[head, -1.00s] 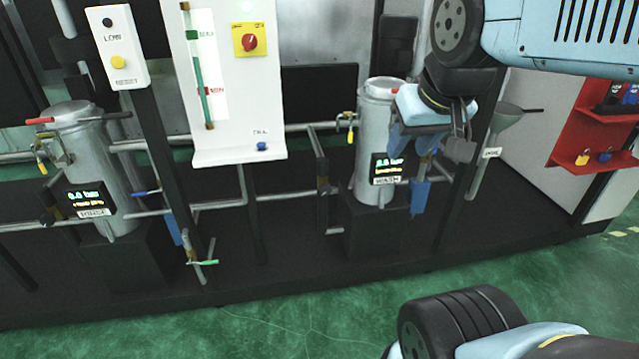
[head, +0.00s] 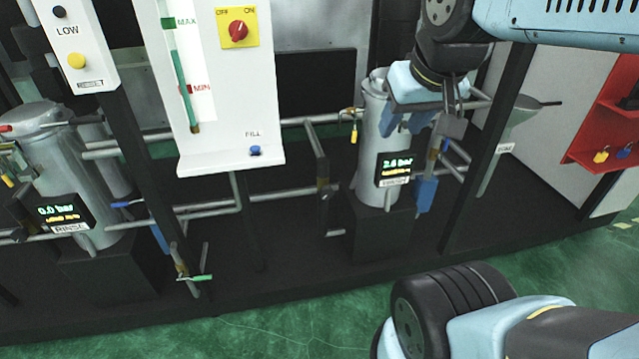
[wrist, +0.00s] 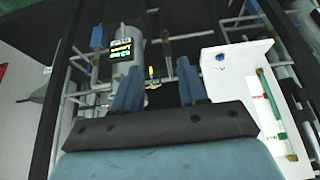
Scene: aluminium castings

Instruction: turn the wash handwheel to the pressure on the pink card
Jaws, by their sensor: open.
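My gripper (head: 403,122) is open at the right-hand grey vessel (head: 372,105), its blue fingers in front of the upper pipework. The vessel's display (head: 396,166) shows about 2.6 bar, the last digit blurred; the small label under it is hard to read. In the wrist view, the two blue fingers (wrist: 158,88) stand apart with nothing visible gripped. The same display (wrist: 121,48) appears upside down beyond them. I cannot make out the wash handwheel; my gripper may hide it. The pink card is not in view.
The left vessel (head: 78,165), labelled RINSE, reads 0.0 bar. A white panel (head: 225,145) with a red switch stands between the vessels. A dark post (head: 473,190) and grey funnel (head: 517,130) are right of my gripper. Green floor (head: 280,335) lies in front.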

